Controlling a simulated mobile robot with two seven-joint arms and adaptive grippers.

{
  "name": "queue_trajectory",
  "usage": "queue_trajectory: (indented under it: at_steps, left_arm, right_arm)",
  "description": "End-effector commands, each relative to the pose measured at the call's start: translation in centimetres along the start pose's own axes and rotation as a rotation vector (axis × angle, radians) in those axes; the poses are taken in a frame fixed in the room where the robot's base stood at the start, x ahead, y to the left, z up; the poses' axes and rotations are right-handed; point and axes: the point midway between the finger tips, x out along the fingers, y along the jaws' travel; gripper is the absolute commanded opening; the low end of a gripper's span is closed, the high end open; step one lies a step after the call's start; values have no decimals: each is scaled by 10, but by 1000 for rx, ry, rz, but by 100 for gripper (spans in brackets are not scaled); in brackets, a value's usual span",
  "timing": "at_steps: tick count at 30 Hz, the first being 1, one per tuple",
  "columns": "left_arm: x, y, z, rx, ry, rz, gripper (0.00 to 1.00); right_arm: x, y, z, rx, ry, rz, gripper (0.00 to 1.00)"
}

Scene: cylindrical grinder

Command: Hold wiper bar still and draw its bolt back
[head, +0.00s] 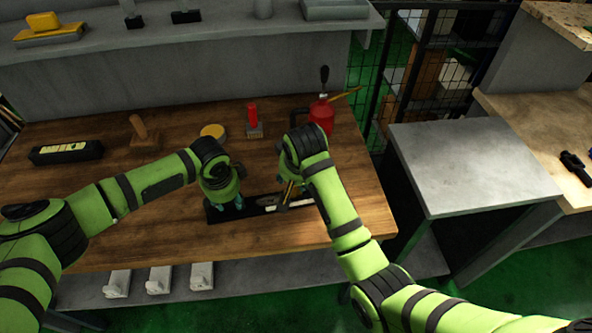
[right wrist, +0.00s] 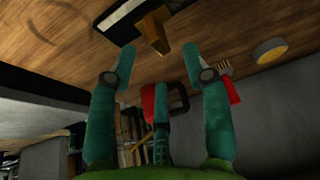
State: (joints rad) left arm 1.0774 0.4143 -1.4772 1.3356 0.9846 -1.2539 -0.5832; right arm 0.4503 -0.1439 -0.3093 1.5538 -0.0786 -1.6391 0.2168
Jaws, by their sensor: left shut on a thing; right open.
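The wiper bar (head: 258,207) is a long dark strip with a pale inset, lying along the front of the wooden bench. My left gripper (head: 226,205) is shut on the bar's left end; its fingertips are partly hidden by the wrist. My right gripper (head: 289,187) is over the bar's right part. In the right wrist view its teal fingers (right wrist: 158,52) are open, and a brass-coloured piece that looks like the bolt (right wrist: 153,35) shows beyond and between the tips. I cannot tell whether any finger touches it.
On the bench (head: 330,228) behind the arms stand a red oil can (head: 321,117), a red-handled tool (head: 253,121), a yellow round tin (head: 213,131), a wooden-handled block (head: 143,134) and a black case (head: 66,151). A grey table (head: 460,165) stands to the right.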

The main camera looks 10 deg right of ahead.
Motion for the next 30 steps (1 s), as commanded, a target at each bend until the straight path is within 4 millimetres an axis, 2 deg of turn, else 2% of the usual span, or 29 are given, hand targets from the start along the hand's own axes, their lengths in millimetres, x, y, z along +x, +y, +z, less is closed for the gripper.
queue_trajectory:
  at_steps: [3,9,23,24,25,26,30]
  left_arm:
    - [4,4,-2,-2,7,7,0]
    - [4,4,-3,-2,8,7,0]
    - [3,4,-3,-1,8,7,0]
    - [3,4,-3,0,8,7,51]
    - [3,4,-3,0,8,7,63]
    - [3,4,-3,0,8,6,67]
    - [2,2,-2,0,6,4,67]
  right_arm:
    - [-24,-1,0,-1,5,-2,49]
    - [-48,-1,1,-1,2,-1,49]
    - [-53,-1,1,-1,0,-1,49]
    - [-53,-1,1,-1,1,-1,49]
    - [-53,-1,1,-1,1,-1,49]
    - [-53,-1,1,-1,1,-1,49]
    - [-53,-1,1,-1,1,-1,49]
